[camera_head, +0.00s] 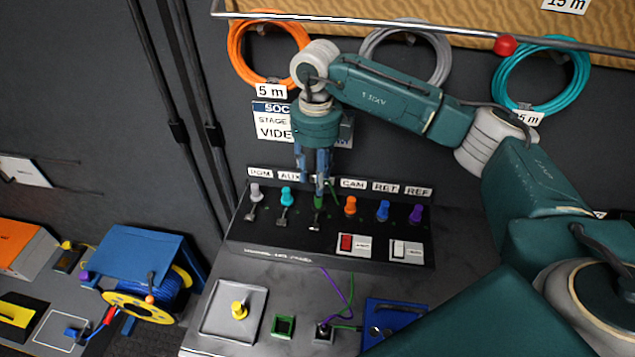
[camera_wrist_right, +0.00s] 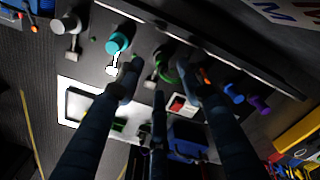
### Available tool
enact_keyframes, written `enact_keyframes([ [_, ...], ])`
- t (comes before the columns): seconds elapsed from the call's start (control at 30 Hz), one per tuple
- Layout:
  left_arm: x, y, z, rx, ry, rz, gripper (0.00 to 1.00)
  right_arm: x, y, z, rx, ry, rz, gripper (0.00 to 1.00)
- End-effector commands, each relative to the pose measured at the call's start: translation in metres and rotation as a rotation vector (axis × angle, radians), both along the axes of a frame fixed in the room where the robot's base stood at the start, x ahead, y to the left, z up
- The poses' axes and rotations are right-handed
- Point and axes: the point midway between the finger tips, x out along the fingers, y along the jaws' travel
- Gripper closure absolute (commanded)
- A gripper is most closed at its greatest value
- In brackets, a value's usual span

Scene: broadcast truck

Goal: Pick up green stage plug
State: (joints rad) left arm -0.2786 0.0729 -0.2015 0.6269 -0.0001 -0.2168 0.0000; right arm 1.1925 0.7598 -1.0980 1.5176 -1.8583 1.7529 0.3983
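The green stage plug (camera_head: 319,202) stands in the row of plugs on the black panel (camera_head: 270,247), between the teal and orange plugs. In the head view my right gripper (camera_head: 318,182) points down over it and hides its upper part. In the right wrist view the green plug (camera_wrist_right: 168,72) shows between the spread fingertips of the right gripper (camera_wrist_right: 160,75). The gripper is open. The right-hand finger is close to the plug; I cannot tell whether it touches. My left gripper is not in view.
A teal plug (camera_head: 286,195) and an orange plug (camera_head: 350,205) stand close on either side. Labels (camera_head: 353,184) run behind the row. A red switch (camera_head: 354,244) sits in front. Coiled cables (camera_head: 268,52) hang on the wall. A blue cable reel (camera_head: 160,290) stands at lower left.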

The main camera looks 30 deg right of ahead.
Motion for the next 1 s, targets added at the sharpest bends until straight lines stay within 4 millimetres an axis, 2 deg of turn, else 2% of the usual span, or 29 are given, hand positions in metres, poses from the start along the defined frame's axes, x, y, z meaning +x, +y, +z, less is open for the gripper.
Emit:
enact_keyframes([
  [0.03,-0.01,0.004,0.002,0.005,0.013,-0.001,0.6,-0.001,0.0,-0.004,0.0,0.004,0.0,0.62],
  [0.2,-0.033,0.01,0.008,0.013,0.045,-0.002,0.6,-0.002,-0.001,-0.021,-0.002,0.006,-0.001,0.62],
  [0.33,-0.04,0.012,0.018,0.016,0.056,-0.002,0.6,-0.002,-0.002,-0.035,-0.001,0.007,-0.001,0.62],
  [0.43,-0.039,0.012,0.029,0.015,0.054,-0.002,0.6,-0.003,-0.004,-0.05,0.0,0.007,0.0,0.62],
  [0.6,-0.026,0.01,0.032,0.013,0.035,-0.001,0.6,-0.002,-0.003,-0.071,0.0,0.003,0.0,0.62],
  [0.73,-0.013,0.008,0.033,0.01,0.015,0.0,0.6,-0.001,-0.004,-0.075,0.0,0.002,0.0,0.62],
  [0.87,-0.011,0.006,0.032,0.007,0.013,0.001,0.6,-0.001,-0.004,-0.074,0.0,0.002,0.0,0.62],
  [1.0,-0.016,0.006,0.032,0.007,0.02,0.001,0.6,-0.001,-0.004,-0.074,0.001,0.001,0.0,0.9],
])
